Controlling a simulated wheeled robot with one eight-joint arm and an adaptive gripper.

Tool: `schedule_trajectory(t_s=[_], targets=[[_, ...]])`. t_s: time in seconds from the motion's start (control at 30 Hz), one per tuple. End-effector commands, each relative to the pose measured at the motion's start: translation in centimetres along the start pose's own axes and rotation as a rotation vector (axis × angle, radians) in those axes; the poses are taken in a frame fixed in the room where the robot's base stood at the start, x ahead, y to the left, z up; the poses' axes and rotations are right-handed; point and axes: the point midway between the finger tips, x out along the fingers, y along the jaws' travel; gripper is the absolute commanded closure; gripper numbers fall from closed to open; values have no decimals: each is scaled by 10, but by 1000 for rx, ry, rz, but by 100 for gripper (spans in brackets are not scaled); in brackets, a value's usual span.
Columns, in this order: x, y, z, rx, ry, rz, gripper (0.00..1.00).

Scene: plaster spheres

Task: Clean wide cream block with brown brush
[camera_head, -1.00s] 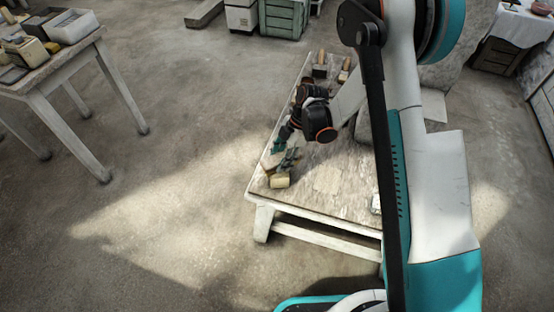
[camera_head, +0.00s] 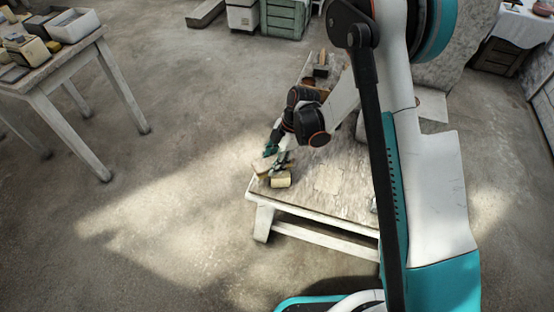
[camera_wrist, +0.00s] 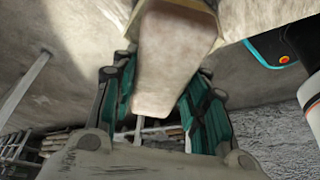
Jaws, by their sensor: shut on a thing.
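A cream block (camera_head: 281,179) lies near the front left corner of the low table (camera_head: 335,204). My gripper (camera_head: 272,161) is low over that corner, just behind and left of the block. In the wrist view my gripper (camera_wrist: 165,108) is shut on a pale, tapered piece (camera_wrist: 172,62) that lies between its green fingers. A tan part (camera_head: 261,170) shows left of the block, partly hidden by the fingers.
A brush-like item (camera_head: 320,68) stands at the table's far end. My arm hides part of the tabletop; the front middle is bare. A second table (camera_head: 62,72) with boxes and blocks stands at the left. Open floor lies between the tables.

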Motion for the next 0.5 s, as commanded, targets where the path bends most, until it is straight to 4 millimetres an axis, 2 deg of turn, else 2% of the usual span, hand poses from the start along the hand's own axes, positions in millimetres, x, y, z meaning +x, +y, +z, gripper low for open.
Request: schedule_trajectory(t_s=[0.17,0.5], targets=[[4,0,-10,0,0,0,78],[4,0,-10,1,0,0,78]])
